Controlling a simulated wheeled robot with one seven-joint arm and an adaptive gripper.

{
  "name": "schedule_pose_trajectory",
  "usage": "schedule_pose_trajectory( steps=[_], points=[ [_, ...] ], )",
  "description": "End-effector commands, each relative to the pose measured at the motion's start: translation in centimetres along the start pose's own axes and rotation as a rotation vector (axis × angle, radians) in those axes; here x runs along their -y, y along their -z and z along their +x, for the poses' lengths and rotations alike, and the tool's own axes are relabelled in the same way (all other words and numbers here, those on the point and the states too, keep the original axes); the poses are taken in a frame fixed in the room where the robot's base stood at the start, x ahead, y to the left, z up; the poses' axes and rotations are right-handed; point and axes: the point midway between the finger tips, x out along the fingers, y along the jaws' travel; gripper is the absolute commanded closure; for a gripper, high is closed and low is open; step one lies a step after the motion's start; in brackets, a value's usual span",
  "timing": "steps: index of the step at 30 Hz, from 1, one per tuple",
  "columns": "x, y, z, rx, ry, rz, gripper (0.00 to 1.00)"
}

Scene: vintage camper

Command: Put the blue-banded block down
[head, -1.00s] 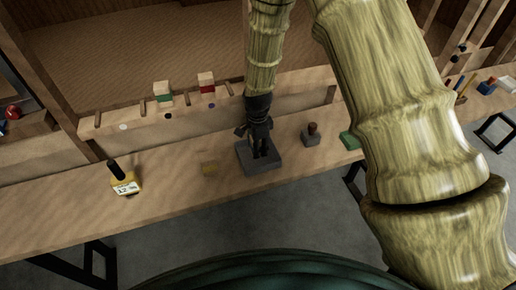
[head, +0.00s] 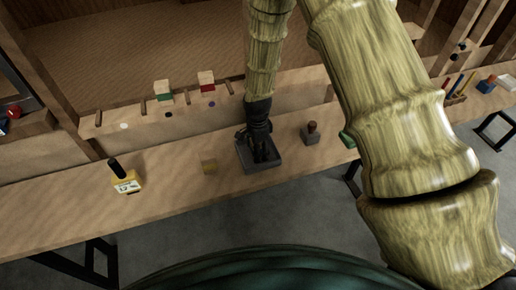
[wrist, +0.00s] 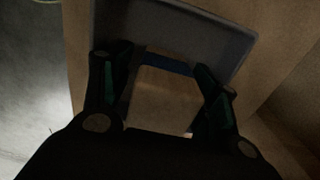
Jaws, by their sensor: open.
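The blue-banded block (wrist: 165,98) is a pale wooden block with a dark blue band, seen from above in the wrist view. It lies between the two fingers of my gripper (wrist: 160,92), which are open around it. The block appears to be within the grey tray (wrist: 180,22), though its underside is hidden. In the head view my gripper (head: 262,150) reaches down into the dark grey tray (head: 257,171) on the bench, and the block cannot be made out behind the fingers.
On the ledge behind stand a green-banded block (head: 163,92) and a red-banded block (head: 206,83). A dark-handled stamp (head: 311,133) stands right of the tray.

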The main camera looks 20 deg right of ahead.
Motion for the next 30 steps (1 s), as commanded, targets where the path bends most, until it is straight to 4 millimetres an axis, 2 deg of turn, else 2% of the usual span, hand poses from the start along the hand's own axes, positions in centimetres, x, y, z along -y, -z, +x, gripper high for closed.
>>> schedule_pose_trajectory(
  steps=[6, 11, 30],
  points=[
    [0.0, 0.0, -0.5, 0.000, 0.001, 0.000, 0.40],
    [0.1, 0.0, -1.8, 0.000, 0.002, 0.001, 0.40],
    [0.1, 0.0, -9.7, 0.000, 0.003, 0.000, 0.40]
  ],
)
